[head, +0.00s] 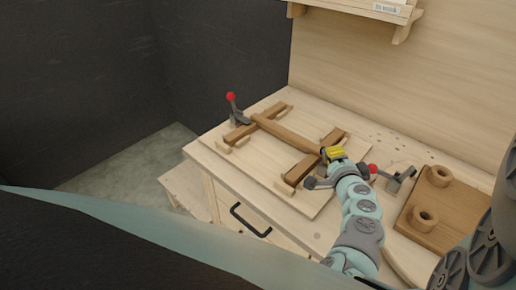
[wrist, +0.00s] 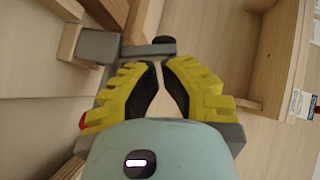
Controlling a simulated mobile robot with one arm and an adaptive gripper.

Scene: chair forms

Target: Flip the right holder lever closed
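The right holder lever has a red knob (head: 372,169) and a grey bracket (head: 401,176) on the right of the bench. My gripper (head: 335,153), with yellow fingers, is just left of that knob, over the right end of the wooden chair part. In the wrist view my gripper (wrist: 161,66) has its black-padded fingertips almost together, with nothing seen between them. A grey bar (wrist: 100,47) with a dark end lies just beyond the tips. A bit of red (wrist: 83,122) shows beside the left finger. Contact with the lever cannot be told.
The chair part's crossbar (head: 287,134) joins two wooden bars on a board. The left holder lever (head: 232,100) stands upright at the far end. A wooden block (head: 443,208) with round pegs sits right of my arm. A shelf (head: 385,10) hangs above.

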